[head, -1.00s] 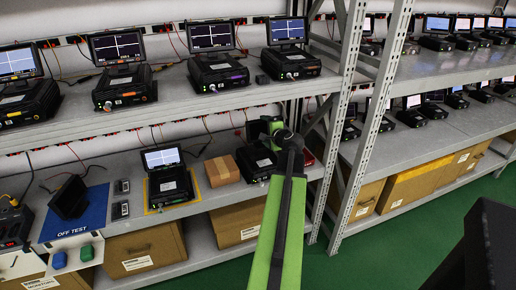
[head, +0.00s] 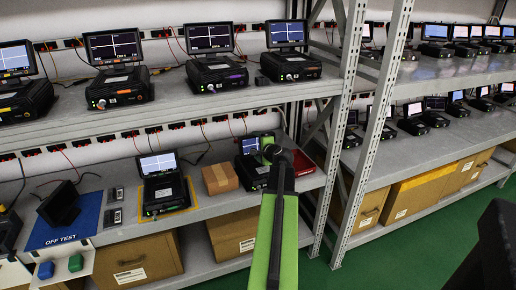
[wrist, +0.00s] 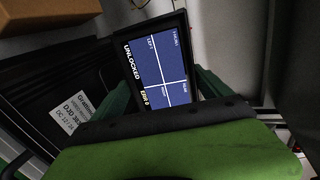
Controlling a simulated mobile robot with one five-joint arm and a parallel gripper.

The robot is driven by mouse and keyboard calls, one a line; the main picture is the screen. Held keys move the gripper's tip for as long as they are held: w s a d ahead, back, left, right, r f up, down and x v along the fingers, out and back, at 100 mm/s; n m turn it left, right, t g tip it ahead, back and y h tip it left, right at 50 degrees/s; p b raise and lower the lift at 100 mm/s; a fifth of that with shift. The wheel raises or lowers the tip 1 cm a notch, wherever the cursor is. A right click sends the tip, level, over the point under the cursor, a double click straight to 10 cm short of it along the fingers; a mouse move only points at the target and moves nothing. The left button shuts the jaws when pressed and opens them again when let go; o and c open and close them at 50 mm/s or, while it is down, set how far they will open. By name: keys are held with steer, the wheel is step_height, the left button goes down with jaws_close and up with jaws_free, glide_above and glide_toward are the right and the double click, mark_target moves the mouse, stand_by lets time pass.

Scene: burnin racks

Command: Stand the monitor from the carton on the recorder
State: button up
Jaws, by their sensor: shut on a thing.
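A small monitor (head: 250,146) with a lit blue screen and white cross lines stands at the rear of a black recorder (head: 254,172) on the lower shelf. My gripper (head: 264,146) is shut on the monitor from the right. In the wrist view the monitor (wrist: 155,62) is between my dark green fingers, its screen reading "UNLOCKED". The recorder's label plate (wrist: 77,118) shows left of it in the wrist view. My arm hides the recorder's right part. Brown cartons (head: 232,234) stand under the shelf; which one is the monitor's I cannot tell.
A small brown box (head: 220,178) sits just left of the recorder. Another recorder with lit screen (head: 160,186) stands on a yellow-edged spot. A dark monitor (head: 60,205) is on the blue OFF TEST mat (head: 42,236). A rack post (head: 352,110) rises right of my arm.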

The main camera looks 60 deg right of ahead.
steer(key=o, duration=1.8)
steer(key=shift+o, duration=0.2)
steer(key=shift+s+r, duration=0.1)
steer(key=shift+r, duration=0.1)
steer(key=p+v, duration=0.4)
steer(key=v, duration=0.7)
steer(key=shift+s+a, duration=0.25)
steer(key=shift+s, duration=0.1)
steer(key=shift+w, duration=0.1)
